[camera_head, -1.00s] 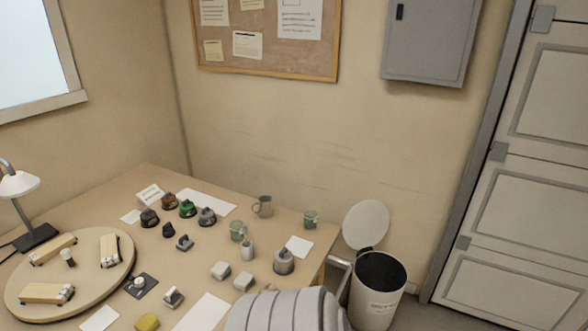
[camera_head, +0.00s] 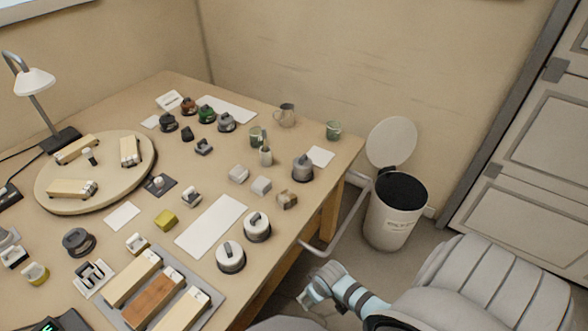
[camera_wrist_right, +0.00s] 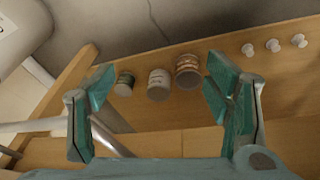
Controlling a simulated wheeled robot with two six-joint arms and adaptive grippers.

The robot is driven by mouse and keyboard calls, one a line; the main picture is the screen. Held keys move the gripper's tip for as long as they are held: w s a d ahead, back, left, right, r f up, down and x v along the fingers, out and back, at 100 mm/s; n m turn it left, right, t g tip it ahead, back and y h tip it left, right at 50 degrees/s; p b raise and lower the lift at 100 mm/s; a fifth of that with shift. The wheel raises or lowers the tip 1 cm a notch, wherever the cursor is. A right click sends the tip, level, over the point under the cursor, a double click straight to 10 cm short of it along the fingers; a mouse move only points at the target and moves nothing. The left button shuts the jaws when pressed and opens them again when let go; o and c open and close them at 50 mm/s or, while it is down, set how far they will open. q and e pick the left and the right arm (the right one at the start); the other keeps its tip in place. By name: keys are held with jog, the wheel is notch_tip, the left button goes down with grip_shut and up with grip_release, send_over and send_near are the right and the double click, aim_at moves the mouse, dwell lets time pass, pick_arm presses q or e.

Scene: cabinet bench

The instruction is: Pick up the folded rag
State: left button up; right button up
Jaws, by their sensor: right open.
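No cloth is clearly recognisable as the folded rag. A small crumpled-looking beige-brown piece (camera_head: 287,200) lies near the right edge of the bench; I cannot tell if it is the rag. A yellow block-like piece (camera_head: 166,219) lies left of the white sheet. My right gripper (camera_head: 318,287) is off the bench's right side, below the top, away from both pieces. In the right wrist view my right gripper (camera_wrist_right: 158,95) has its teal fingers spread, with nothing between them. My left gripper is not in view.
The bench (camera_head: 325,165) holds a round board (camera_head: 105,195), mugs, white round pieces and a grey tray (camera_head: 205,290). A metal rail (camera_head: 345,225) runs along its right side, near a bin (camera_head: 390,225). Several cans (camera_wrist_right: 160,85) stand below the right wrist camera.

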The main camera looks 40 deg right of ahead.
jog(key=w+r+n+t+b, duration=0.1)
jog(key=w+r+b, duration=0.4)
jog(key=w+r, duration=0.5)
jog(key=m, duration=0.2)
send_near(286, 196)
jog(key=shift+t+y, duration=0.3)
jog(key=b+x, duration=0.2)
jog(key=x, duration=0.1)
jog(key=b+x, duration=0.1)
jog(key=x, duration=0.2)
jog(key=b+x, duration=0.2)
jog(key=x, duration=0.1)
jog(key=shift+s+d+f+b, duration=0.2)
jog(key=shift+d+b, duration=0.1)
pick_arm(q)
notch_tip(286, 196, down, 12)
pick_arm(e)
jog(key=shift+r, duration=0.1)
jog(key=c, duration=1.1)
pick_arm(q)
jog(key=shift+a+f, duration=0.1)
